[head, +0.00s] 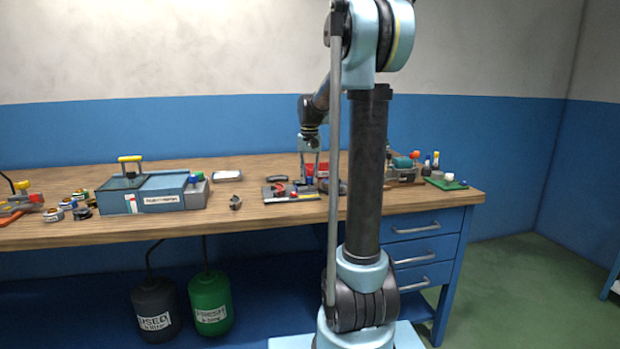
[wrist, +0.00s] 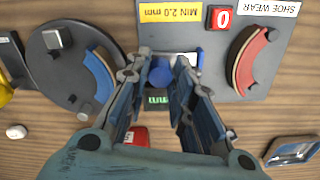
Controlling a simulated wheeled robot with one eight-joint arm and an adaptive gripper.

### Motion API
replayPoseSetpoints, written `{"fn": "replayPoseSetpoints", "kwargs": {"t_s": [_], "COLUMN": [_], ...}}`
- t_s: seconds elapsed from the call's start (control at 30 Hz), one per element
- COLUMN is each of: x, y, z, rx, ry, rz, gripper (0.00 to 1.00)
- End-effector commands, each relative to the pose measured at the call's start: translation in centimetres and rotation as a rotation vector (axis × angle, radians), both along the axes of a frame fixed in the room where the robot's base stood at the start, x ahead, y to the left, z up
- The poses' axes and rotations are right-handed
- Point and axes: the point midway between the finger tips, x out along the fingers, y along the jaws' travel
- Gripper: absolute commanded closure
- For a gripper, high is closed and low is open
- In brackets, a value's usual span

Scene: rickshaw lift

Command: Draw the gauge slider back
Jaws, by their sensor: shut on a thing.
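The shoe wear gauge (wrist: 280,60) is a grey plate with a yellow "MIN 2.0 mm" label, a red "0" tile and a red curved shoe. In the head view the gauge (head: 290,196) lies on the bench, left of my arm column. The slider's blue knob (wrist: 161,74) is between my fingertips, with a green "mm" display just below it in the wrist view. My gripper (wrist: 157,68) is shut on this knob, fingers pointing down at the gauge.
A round dark plate with a blue curved shoe (wrist: 98,75) lies left of my gripper. A red block (wrist: 135,136) is near my left finger. A blue toolbox-like unit (head: 152,193) stands left on the bench, and a green tray (head: 446,183) is at right.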

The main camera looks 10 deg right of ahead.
Motion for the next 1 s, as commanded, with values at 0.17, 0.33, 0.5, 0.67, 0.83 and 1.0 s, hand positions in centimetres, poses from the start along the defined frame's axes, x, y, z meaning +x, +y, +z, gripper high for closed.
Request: {"fn": "replayPoseSetpoints", "kwargs": {"t_s": [0.17, 0.33, 0.5, 0.67, 0.83, 1.0], "x": [0.1, 0.0, 0.0, 0.0, 0.1, 0.1], "y": [-0.4, -0.2, 0.0, 0.0, 0.0, 0.0], "z": [0.0, 0.0, 0.1, 1.3, 4.0, 7.3], "rx": [-0.008, -0.007, -0.006, -0.005, -0.005, -0.006], "ry": [-0.001, -0.001, -0.001, -0.001, -0.001, 0.000], "rz": [-0.004, -0.002, 0.000, 0.001, 0.000, 0.000], "gripper": [0.57, 0.57, 0.57, 0.57, 0.57, 0.57]}}
